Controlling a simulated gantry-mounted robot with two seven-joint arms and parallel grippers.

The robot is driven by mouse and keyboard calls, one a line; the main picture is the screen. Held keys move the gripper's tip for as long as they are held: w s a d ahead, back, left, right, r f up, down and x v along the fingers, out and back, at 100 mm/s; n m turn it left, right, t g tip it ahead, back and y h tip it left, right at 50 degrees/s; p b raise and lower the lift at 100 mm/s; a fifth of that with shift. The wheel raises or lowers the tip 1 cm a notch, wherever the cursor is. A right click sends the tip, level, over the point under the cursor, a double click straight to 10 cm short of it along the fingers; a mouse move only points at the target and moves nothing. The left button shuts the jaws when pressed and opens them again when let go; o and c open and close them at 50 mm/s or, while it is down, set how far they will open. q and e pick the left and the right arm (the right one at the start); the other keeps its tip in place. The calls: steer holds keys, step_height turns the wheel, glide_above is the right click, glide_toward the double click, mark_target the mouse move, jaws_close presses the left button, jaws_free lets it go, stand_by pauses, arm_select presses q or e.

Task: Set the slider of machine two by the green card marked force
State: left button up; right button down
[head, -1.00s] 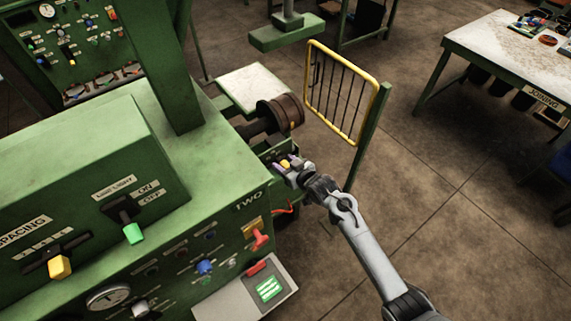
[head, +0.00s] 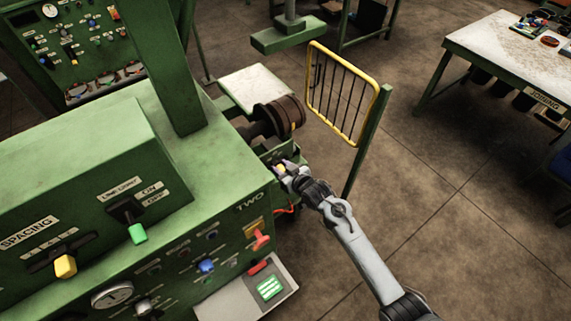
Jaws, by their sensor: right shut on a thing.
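Machine two (head: 225,185) is the green machine marked TWO, filling the left and lower left. My right gripper (head: 281,168) is at the right end of this machine, below the brown drum. It is shut on a small knob there, mostly hidden by the fingers, which I take to be the slider. A green card (head: 269,288) with pale lines lies on the grey sloped panel at the front; its lettering is too small to read. My left gripper is not in view.
A yellow-framed guard (head: 312,88) on a green post stands right behind my right gripper. The brown drum (head: 279,118) is just above it. A yellow spacing lever (head: 65,266) and a green-tipped lever (head: 138,233) are on the machine's front.

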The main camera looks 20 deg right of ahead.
steer(key=c, duration=0.9)
jaws_free()
steer(key=shift+d, duration=0.1)
steer(key=v, duration=1)
steer(key=shift+s+r+p, duration=0.1)
steer(key=shift+s+p, duration=0.25)
steer(key=shift+s, duration=0.05)
